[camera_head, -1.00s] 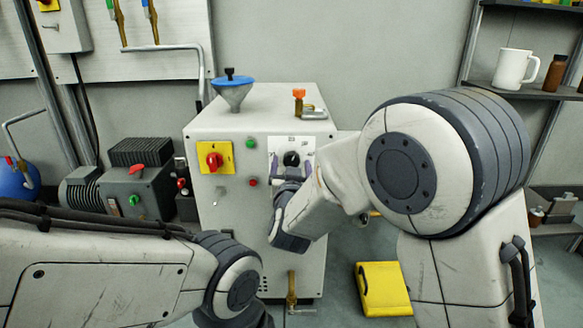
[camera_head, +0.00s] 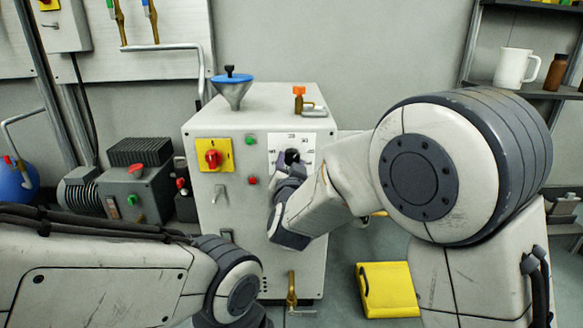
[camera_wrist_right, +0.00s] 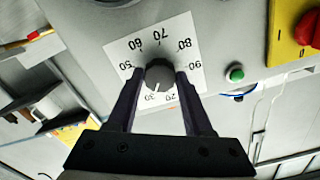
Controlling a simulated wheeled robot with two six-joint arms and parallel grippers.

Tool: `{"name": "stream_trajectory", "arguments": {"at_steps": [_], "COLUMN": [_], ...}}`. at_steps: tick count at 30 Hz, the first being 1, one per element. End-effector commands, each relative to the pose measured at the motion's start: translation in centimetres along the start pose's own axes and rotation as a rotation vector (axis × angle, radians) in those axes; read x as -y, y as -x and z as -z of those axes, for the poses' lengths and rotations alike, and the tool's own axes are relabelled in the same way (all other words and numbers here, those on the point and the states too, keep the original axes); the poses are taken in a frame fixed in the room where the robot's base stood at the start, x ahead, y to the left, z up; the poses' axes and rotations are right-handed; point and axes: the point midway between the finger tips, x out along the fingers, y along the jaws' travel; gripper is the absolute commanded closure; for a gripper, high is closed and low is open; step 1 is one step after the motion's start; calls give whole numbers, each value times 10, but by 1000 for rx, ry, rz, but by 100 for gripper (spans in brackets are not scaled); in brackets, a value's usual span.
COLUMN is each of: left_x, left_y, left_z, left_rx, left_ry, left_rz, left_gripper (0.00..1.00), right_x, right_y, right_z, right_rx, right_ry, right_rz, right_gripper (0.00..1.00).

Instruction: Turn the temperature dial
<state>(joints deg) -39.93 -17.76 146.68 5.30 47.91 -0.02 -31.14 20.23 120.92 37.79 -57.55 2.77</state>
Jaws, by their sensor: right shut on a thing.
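The temperature dial is a black round knob (camera_wrist_right: 160,75) on a white scale plate (camera_wrist_right: 190,48) with numbers, on the front of a pale cabinet. In the right wrist view its white mark points near 30. The dial also shows in the head view (camera_head: 292,156), partly covered by my gripper. My right gripper (camera_wrist_right: 159,78) is shut on the dial, with one dark finger on each side. It also shows in the head view (camera_head: 291,165). My left arm comes in at lower left, but its gripper is out of view.
The cabinet front (camera_head: 240,235) also bears a red switch on a yellow plate (camera_head: 213,155), a green button (camera_head: 250,140), a red button (camera_head: 252,180) and a toggle (camera_head: 220,192). A blue funnel (camera_head: 232,85) stands on top. A yellow case (camera_head: 387,290) lies on the floor.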

Motion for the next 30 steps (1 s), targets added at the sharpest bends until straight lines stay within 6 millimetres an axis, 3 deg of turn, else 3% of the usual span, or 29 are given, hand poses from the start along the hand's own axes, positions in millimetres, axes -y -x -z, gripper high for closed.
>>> {"name": "stream_trajectory", "arguments": {"at_steps": [18, 30], "left_x": [3, 4], "left_y": [-41, -53], "left_z": [-2, -3], "left_rx": [0, 0], "left_ry": [0, 0], "left_rz": [0, 0], "left_gripper": [100, 100], "right_x": [0, 0], "right_y": [1, 0], "right_z": [-3, -2], "right_rx": [1, 3], "right_ry": [-543, -708], "right_rz": [0, -2], "right_gripper": [100, 100]}}
